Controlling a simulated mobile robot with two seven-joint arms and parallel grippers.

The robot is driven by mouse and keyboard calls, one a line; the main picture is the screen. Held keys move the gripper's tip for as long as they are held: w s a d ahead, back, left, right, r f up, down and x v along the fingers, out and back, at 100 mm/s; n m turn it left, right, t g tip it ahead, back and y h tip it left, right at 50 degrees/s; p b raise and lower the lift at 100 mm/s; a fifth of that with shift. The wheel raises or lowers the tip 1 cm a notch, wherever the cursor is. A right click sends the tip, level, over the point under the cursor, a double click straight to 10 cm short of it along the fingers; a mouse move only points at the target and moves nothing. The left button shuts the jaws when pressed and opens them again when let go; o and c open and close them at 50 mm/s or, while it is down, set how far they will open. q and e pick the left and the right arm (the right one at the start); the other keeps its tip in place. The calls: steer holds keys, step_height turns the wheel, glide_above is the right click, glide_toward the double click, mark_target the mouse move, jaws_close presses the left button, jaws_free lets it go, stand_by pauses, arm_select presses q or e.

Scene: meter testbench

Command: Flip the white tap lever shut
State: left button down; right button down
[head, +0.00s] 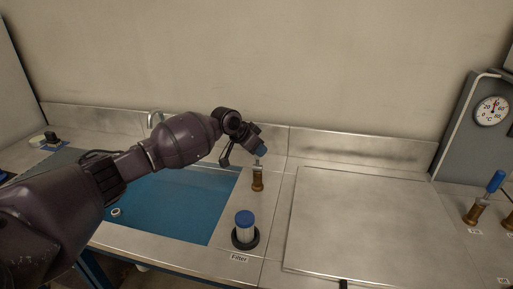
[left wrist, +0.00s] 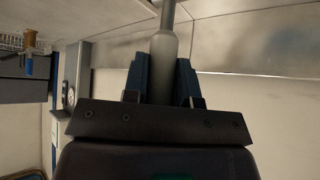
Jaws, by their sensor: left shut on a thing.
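A brass tap (head: 257,182) stands on the steel counter between the blue basin and the flat steel plate. Its pale lever shows between my left gripper's fingers in the left wrist view (left wrist: 163,75). My left gripper (head: 262,151) is above the tap, with its blue fingertips on the upper part of the lever. In the left wrist view, the two blue fingers (left wrist: 162,82) close on the lever from both sides. The fingers hide most of the lever in the head view. My right gripper is not in view.
A blue-capped filter (head: 245,222) in a black holder stands in front of the tap. The blue basin (head: 175,205) lies left, the bare steel plate (head: 370,225) right. A blue-levered brass tap (head: 477,210) and dial gauge (head: 491,111) are far right.

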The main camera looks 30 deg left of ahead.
arm_select(q)
steer(key=shift+w+f, duration=0.1)
steer(key=c, duration=0.9)
jaws_free()
steer(key=v, duration=1)
steer(key=shift+a+r, duration=0.15)
steer(key=shift+r, duration=0.25)
